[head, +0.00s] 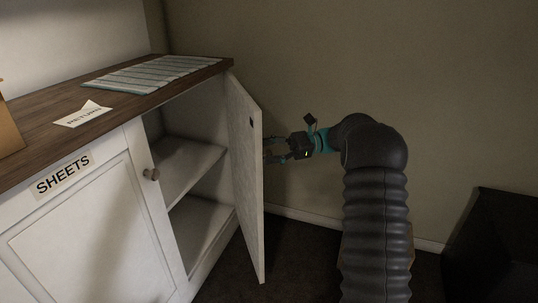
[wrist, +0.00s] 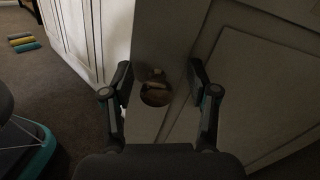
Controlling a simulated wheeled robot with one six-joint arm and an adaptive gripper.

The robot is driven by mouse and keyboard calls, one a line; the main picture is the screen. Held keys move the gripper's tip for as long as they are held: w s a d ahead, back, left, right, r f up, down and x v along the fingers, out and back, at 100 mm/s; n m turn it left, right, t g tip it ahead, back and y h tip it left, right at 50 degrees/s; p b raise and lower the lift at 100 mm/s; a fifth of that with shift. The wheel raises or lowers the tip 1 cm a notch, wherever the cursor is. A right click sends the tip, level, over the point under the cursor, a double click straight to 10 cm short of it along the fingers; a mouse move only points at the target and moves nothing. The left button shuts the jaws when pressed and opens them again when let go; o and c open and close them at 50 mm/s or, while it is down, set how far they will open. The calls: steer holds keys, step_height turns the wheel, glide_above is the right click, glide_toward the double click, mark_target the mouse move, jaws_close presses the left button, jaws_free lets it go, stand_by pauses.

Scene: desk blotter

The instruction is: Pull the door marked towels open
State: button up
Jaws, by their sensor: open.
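The cabinet's right-hand door (head: 246,170) stands swung wide out, with its inner face toward the head camera. No towels label is readable in either view. The door's outer panel fills much of the wrist view (wrist: 250,80), with a round knob (wrist: 156,94) on it. My gripper (head: 268,150) is on the outer side of this door, its tips partly hidden by the door's edge. In the wrist view its two fingers (wrist: 160,80) are spread apart, one on each side of the knob. I cannot tell whether they touch it.
Inside the open cabinet is a shelf (head: 185,165). On the wooden top (head: 40,140) lie a striped mat (head: 150,72) and a card (head: 85,115). A black box (head: 495,245) stands at right.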

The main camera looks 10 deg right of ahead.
step_height(320, 180, up, 9)
steer(key=shift+f, duration=0.15)
